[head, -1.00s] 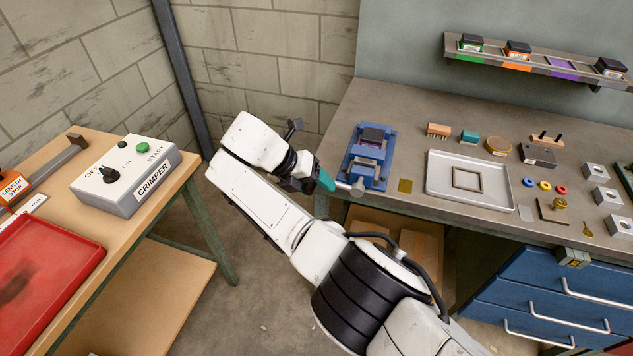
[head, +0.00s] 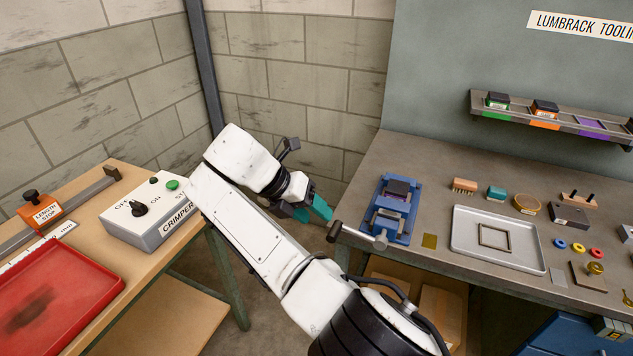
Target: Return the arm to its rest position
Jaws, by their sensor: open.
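My gripper (head: 312,213), with teal fingers, is at the end of my folded white arm (head: 250,215). It hangs over the gap between the two benches, just left of the blue fly press (head: 391,208). Its fingers look empty, and the space between them is hard to make out at this angle. The press stands on the grey bench's left end, and its grey handle (head: 358,235) sticks out over the front edge towards my gripper. The gripper and the handle look apart.
A wooden bench at left carries the crimper box (head: 148,215), a red tray (head: 75,285) and a length stop (head: 42,208). The grey bench (head: 430,165) holds a metal tray (head: 535,262) and small parts. A tool shelf (head: 560,122) is on the wall.

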